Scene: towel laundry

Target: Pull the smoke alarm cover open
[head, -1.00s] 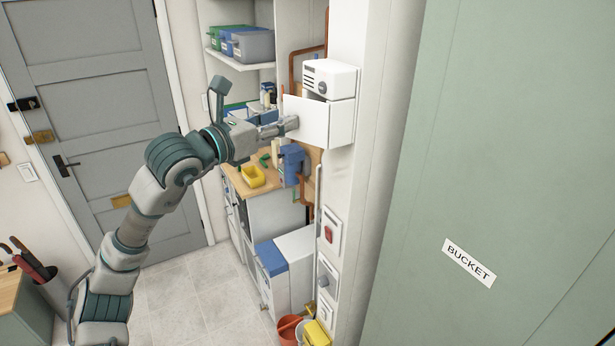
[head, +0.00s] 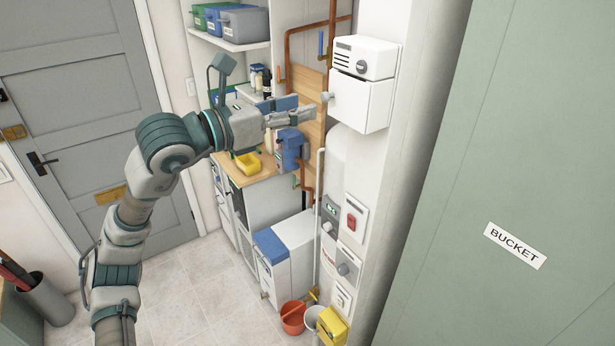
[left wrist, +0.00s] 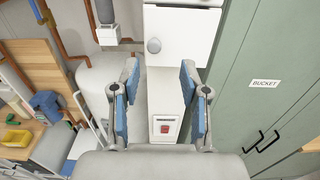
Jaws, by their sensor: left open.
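A white vented unit (head: 365,58) with a dial is on the wall in the head view. Directly below it is a white box with a plain cover (head: 362,102) and a round grey knob (head: 327,97). I cannot tell which part is the smoke alarm. In the left wrist view the cover (left wrist: 185,30) looks flush, with its knob (left wrist: 153,45) beyond the fingertips. My left gripper (head: 300,115) is open and empty, just left of and a little below the knob, apparently apart from it. It also shows in the left wrist view (left wrist: 158,78). My right gripper is out of view.
A green cabinet marked BUCKET (head: 490,170) stands at the right. Copper pipes (head: 333,30) run behind the gripper. A red switch (head: 352,222) is below the box. A wooden counter (head: 262,178) with a yellow bin lies below the arm; floor (head: 205,285) is open.

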